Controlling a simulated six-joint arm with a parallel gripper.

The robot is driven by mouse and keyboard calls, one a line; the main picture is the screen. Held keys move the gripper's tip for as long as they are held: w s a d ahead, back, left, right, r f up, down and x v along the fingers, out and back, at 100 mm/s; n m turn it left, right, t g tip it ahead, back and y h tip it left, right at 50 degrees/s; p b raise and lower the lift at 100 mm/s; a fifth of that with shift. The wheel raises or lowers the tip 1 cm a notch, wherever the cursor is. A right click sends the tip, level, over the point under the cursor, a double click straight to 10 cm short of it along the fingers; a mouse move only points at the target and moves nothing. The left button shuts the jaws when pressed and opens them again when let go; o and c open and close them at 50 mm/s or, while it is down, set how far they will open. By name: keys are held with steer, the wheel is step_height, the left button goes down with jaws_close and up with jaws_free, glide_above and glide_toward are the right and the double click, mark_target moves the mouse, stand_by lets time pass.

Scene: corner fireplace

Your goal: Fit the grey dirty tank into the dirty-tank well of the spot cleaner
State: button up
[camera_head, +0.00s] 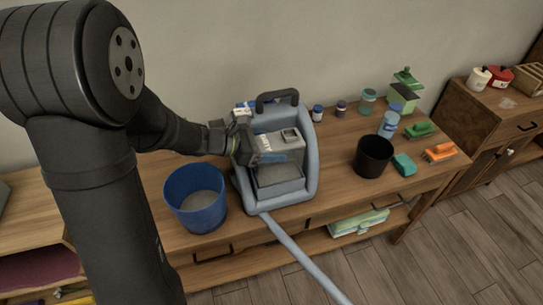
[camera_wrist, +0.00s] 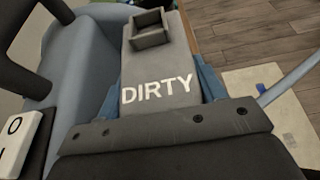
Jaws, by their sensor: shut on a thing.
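The blue-grey spot cleaner (camera_head: 309,178) stands on the wooden bench with a dark carry handle on top. The grey dirty tank (camera_head: 285,139) is at the cleaner's upper front, with a square opening on its top. In the wrist view the tank (camera_wrist: 155,62) shows the word DIRTY and a raised square spout. My gripper (camera_head: 272,157) reaches in from the left and is shut on the tank, with a blue finger on each side (camera_wrist: 160,88). A dark grey recessed area (camera_head: 279,175) shows below the tank. I cannot tell whether the tank touches the well; its underside is hidden.
A blue bucket (camera_head: 196,199) stands close at the cleaner's left. A hose (camera_head: 300,255) runs from its front toward the floor. A black bin (camera_head: 373,157), bottles and brushes (camera_head: 438,152) stand to the right. Bench between cleaner and bin is clear.

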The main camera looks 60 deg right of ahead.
steer(key=shift+f, duration=2.1)
steer(key=o, duration=1.7)
steer(key=v, duration=1.2)
